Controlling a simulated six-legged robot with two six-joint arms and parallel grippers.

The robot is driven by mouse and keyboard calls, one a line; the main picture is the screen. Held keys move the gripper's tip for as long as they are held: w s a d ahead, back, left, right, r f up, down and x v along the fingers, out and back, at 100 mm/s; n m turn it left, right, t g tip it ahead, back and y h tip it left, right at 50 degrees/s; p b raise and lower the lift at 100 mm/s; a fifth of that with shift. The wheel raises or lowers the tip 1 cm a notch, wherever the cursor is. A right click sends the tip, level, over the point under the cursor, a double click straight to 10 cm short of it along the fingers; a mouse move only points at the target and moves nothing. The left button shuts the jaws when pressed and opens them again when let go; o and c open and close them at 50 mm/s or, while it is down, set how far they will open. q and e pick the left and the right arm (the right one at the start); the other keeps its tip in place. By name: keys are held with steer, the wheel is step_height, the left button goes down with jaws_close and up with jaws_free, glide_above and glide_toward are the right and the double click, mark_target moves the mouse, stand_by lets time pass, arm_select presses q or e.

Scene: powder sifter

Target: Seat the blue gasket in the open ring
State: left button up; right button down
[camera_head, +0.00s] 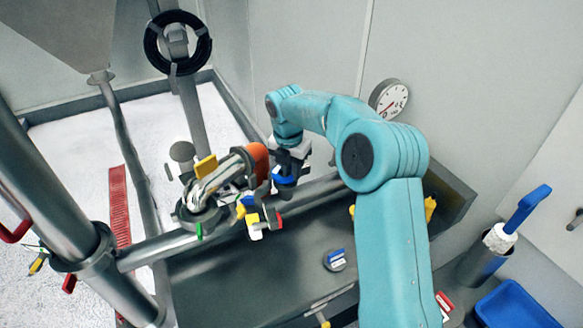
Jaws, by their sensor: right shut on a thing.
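My right gripper (285,184) is at the end of the teal arm, near the middle of the picture, pointing down. It is shut on a small blue piece, which I take to be the blue gasket (285,180); the fingers hide much of it. It is above the horizontal steel pipe, right of an orange-ended fitting (258,160). What looks like the open ring (198,217) is a metal clamp around the pipe joint, left of the gripper, with a green tag; its inside is not clear. The gasket is apart from this ring. My left gripper is not in view.
Yellow, red and blue tagged parts (254,222) crowd the pipe just below the gripper. A dark trough (260,275) with a small round blue-and-white item (335,260) lies below. A thick upright pipe (60,220) stands left. A gauge (389,98) is on the wall.

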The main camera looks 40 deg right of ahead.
mark_target(288, 180)
steer(key=shift+p, duration=0.3)
stand_by(0.5)
steer(key=shift+f+b, duration=0.75)
steer(key=shift+f, duration=0.45)
steer(key=c, duration=0.9)
jaws_free()
steer(key=shift+c, duration=0.2)
step_height(288, 180, up, 16)
steer(key=a, duration=0.1)
steer(key=shift+s+a+r+p, duration=0.15)
steer(key=shift+a+p, duration=0.15)
steer(key=shift+p, duration=0.05)
